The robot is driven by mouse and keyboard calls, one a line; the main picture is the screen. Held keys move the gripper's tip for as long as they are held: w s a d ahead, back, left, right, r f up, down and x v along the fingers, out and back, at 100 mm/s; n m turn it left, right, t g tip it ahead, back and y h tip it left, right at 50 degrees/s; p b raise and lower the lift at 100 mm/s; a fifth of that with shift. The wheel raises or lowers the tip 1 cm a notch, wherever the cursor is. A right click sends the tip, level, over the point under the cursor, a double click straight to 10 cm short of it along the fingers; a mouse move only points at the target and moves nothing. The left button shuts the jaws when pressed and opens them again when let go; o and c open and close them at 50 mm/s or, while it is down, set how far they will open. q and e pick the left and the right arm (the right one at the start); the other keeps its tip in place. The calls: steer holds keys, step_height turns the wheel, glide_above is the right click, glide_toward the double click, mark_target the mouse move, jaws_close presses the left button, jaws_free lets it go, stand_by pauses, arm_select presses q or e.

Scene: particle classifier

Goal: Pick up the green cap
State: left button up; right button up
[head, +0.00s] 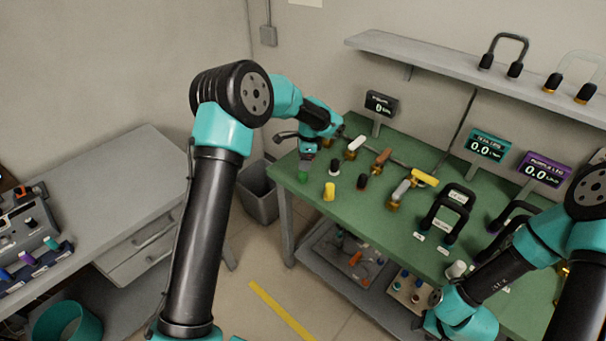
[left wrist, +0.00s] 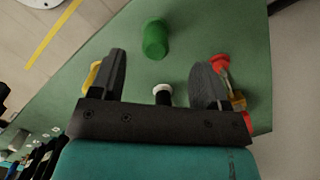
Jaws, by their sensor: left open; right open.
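The green cap (head: 303,176) stands at the near left corner of the green table (head: 312,202) in the head view. In the left wrist view the green cap (left wrist: 155,38) is a short cylinder just past the fingertips, roughly centred between them. My left gripper (left wrist: 159,62) is open and empty, its two dark fingers spread wide apart. In the head view its wrist is above the cap, and the fingers are hard to make out. My right arm is at the lower right, and its gripper does not show.
A white-topped black piece (left wrist: 162,93) lies between the left fingers, nearer the palm. A grey bin (head: 259,192) is left of the table.

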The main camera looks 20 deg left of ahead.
mark_target(303, 173)
arm_select(q)
steer(key=shift+a+f, duration=0.1)
steer(key=shift+f, duration=0.55)
steer(key=shift+f, duration=0.1)
steer(key=shift+s+a+f, duration=0.1)
steer(key=shift+s+f, duration=0.1)
steer(key=shift+f, duration=1.05)
steer(key=shift+s+f, duration=0.15)
steer(key=shift+f, duration=1.1)
steer(key=shift+c, duration=0.3)
steer(key=c, duration=0.9)
steer(key=shift+r, duration=0.1)
steer(key=shift+c, duration=0.2)
